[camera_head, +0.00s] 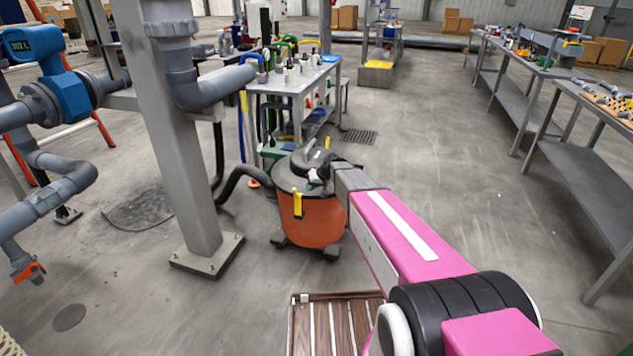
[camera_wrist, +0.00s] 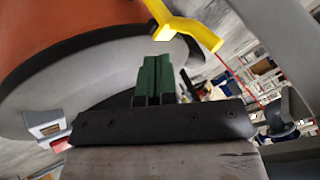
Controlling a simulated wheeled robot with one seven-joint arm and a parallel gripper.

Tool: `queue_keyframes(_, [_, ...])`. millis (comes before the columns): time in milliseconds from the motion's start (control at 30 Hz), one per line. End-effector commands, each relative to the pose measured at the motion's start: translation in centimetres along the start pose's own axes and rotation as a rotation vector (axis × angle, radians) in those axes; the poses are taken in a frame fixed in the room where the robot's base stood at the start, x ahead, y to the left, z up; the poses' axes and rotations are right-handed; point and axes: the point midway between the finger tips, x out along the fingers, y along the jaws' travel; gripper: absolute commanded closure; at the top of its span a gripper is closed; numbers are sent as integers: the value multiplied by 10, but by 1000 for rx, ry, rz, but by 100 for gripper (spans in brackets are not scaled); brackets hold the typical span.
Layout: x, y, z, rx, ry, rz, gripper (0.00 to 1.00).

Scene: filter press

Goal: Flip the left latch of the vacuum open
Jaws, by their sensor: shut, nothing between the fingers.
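The vacuum (camera_head: 313,218) has an orange drum and a grey lid and stands on the floor at the centre of the head view. One yellow latch (camera_head: 297,203) hangs on its near side; another yellow piece (camera_head: 327,143) stands up at the lid's far side. My gripper (camera_head: 316,174) is at the lid's right side, its fingertips hard to make out. In the wrist view, its green fingers (camera_wrist: 157,62) are shut and empty beside the drum (camera_wrist: 75,30). A yellow latch (camera_wrist: 186,27) sticks out just beyond the fingertips, apparently apart from them. I cannot tell which latch this is.
A grey steel post (camera_head: 178,140) and a dark hose (camera_head: 238,182) stand left of the vacuum. A cluttered workbench (camera_head: 292,87) is behind it. A slatted wooden pallet (camera_head: 331,325) lies in front. Open floor (camera_head: 440,170) is to the right.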

Motion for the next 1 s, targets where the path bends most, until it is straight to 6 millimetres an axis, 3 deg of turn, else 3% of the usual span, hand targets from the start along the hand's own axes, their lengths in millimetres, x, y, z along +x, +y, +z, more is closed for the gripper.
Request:
queue_keyframes(100, [11, -16, 1, -2, -1, -1, 100])
queue_keyframes(300, [21, -30, 2, -1, 0, -1, 100])
queue_keyframes(767, [23, -33, 2, 0, 0, 0, 100])
queue_keyframes(1000, [22, -40, 11, -27, 27, 23, 100])
